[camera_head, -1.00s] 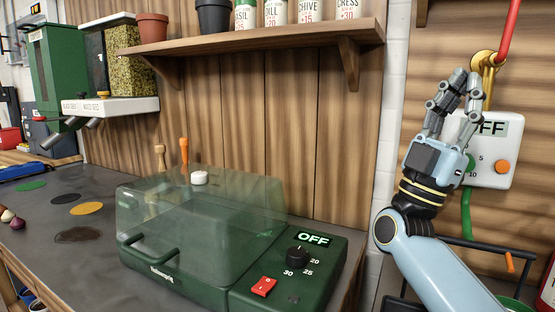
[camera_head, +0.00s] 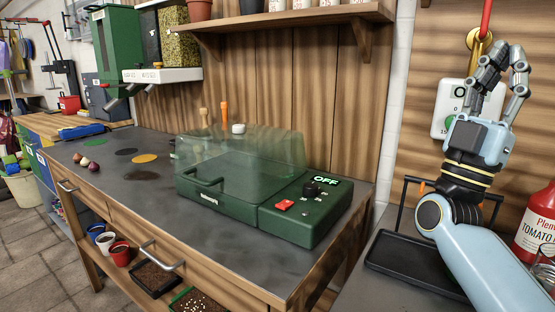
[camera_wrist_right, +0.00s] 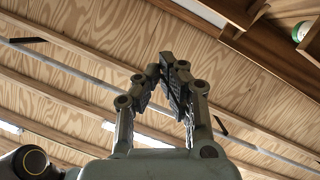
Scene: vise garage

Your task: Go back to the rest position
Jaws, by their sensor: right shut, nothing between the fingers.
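My right gripper (camera_head: 503,52) is raised at the right of the head view, its fingers pointing up in front of the wooden wall. It also shows in the right wrist view (camera_wrist_right: 172,62), with its fingertips together and nothing between them. Wooden ceiling beams fill the view behind it. It partly covers a white control box (camera_head: 446,103) in the head view. My left gripper is in neither view.
A green propagator with a clear lid (camera_head: 240,150) stands on the grey-topped bench (camera_head: 120,185). A black tray (camera_head: 412,262) lies below my right arm, beside a red tomato bottle (camera_head: 535,225). A wooden shelf (camera_head: 290,17) runs above. Tiled floor (camera_head: 35,235) shows at lower left.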

